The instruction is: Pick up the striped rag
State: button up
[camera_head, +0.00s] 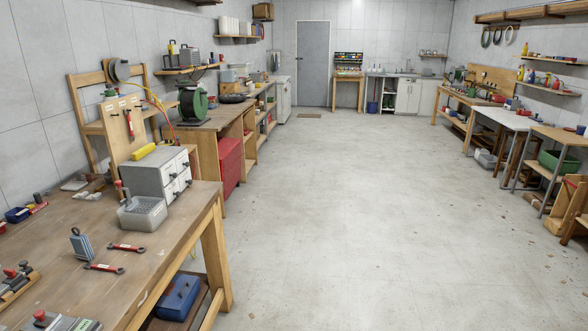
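I cannot make out a striped rag for certain anywhere in the head view. A small blue-grey item (82,245) with a dark top stands on the near wooden workbench (150,260), but I cannot tell what it is. A small pale flat item (75,185) lies near the back of the same bench, too small to identify. My gripper is not in view.
On the near bench are red wrenches (127,247), a clear bin (142,214) and a grey drawer cabinet (157,175). A blue toolbox (178,298) sits below. Benches line both walls. The concrete floor (350,210) between them is clear to the grey door (313,65).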

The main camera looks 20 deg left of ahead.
aim_at(80, 243)
jog(key=u, duration=0.4)
jog(key=i, duration=1.45)
jog(key=u, duration=1.9)
jog(key=i, duration=0.95)
jog(key=u, duration=1.15)
jog(key=i, duration=0.65)
